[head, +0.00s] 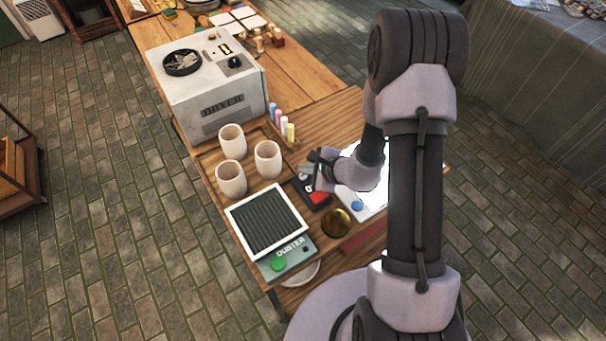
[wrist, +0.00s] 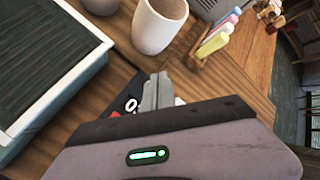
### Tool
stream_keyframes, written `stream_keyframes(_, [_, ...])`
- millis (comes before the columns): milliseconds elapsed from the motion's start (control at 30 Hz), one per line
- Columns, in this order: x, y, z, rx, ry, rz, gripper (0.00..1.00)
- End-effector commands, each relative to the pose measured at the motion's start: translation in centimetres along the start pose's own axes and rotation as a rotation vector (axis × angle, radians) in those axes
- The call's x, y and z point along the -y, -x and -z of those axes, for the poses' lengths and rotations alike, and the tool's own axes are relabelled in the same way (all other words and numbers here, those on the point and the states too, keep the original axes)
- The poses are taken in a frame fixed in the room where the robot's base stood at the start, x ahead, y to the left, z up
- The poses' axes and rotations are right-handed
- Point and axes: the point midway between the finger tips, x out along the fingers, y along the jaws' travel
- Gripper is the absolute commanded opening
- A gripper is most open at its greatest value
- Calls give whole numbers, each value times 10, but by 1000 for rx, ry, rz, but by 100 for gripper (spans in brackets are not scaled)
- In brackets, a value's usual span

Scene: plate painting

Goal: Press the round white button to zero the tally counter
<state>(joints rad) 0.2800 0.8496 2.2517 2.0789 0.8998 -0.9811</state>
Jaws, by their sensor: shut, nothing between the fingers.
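The tally counter (head: 317,198) is a small dark device with a red patch, on the wooden table in the head view. My gripper (head: 308,172) is over its far end and hides part of it. In the wrist view, a black part of the counter (wrist: 124,104) with a white digit, seemingly 0, shows left of my gripper (wrist: 158,80). The fingers are shut together and empty, pointing down over the counter. The fingers and gripper body cover the rest of it. I cannot make out the round white button, or whether the fingertips touch the counter.
A brass dome (head: 336,222) and a white panel with a blue button (head: 357,206) lie close by. The duster with a green button (head: 278,264) is at the front left. Three pale cups (head: 267,160), coloured sticks (head: 283,126) and a grey machine (head: 210,95) stand beyond.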

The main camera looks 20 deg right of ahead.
Motion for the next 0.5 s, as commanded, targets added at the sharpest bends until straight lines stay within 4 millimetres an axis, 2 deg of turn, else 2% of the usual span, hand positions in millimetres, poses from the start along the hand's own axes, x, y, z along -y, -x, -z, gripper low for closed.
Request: stream_keyframes(500, [-4,-7,5,0,0,1,0])
